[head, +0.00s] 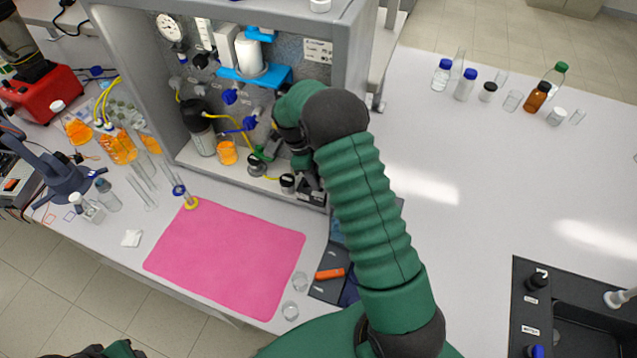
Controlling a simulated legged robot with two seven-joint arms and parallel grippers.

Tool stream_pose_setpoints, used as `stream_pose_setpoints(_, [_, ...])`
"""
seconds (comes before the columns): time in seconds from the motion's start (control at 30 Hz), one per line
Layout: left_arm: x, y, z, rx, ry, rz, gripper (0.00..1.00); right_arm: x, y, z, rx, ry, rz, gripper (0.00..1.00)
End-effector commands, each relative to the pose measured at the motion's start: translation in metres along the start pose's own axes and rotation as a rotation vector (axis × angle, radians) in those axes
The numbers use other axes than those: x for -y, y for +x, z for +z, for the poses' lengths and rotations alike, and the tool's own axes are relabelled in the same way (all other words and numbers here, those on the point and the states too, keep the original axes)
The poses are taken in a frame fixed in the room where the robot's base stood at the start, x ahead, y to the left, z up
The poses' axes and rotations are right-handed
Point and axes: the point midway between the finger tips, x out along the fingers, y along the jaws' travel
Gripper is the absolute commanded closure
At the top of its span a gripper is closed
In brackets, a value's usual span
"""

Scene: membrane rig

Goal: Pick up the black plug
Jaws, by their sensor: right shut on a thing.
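The right arm reaches into the grey rig (170,75), with my right gripper (302,180) low at the rig's right side, just above its base ledge. The gripper is shut on a small dark thing that I take to be the black plug (288,183). The hand and forearm cover much of it, so its exact seat in the jaws and any contact with the ledge cannot be told. Only a dark green and black piece of my left arm shows at the bottom left edge; its gripper is out of view.
A pink mat (225,258) lies in front of the rig. Orange-filled bottles (118,145) and glassware stand left. Several bottles (464,85) stand at the back right. A black sink (580,320) is at the lower right. The right bench is mostly clear.

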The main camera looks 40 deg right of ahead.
Motion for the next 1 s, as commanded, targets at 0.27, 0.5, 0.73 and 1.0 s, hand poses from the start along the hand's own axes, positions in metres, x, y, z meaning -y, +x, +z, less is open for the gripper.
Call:
stream_pose_setpoints(0.27, [0.0,0.035,0.008,0.0,0.0,0.0,0.64,-0.07,-0.009,0.033,0.0,-0.007,0.002,1.0])
stream_pose_setpoints(0.5, [0.0,0.05,0.012,0.0,0.0,0.0,0.64,-0.121,-0.024,0.056,-0.002,-0.004,0.004,1.0])
stream_pose_setpoints(0.73, [0.0,0.051,0.012,0.0,0.0,0.0,0.64,-0.134,-0.03,0.061,-0.004,0.0,0.007,1.0])
stream_pose_setpoints(1.0, [0.0,0.051,0.012,0.0,0.0,0.0,0.64,-0.134,-0.03,0.06,-0.004,0.0,0.007,1.0])
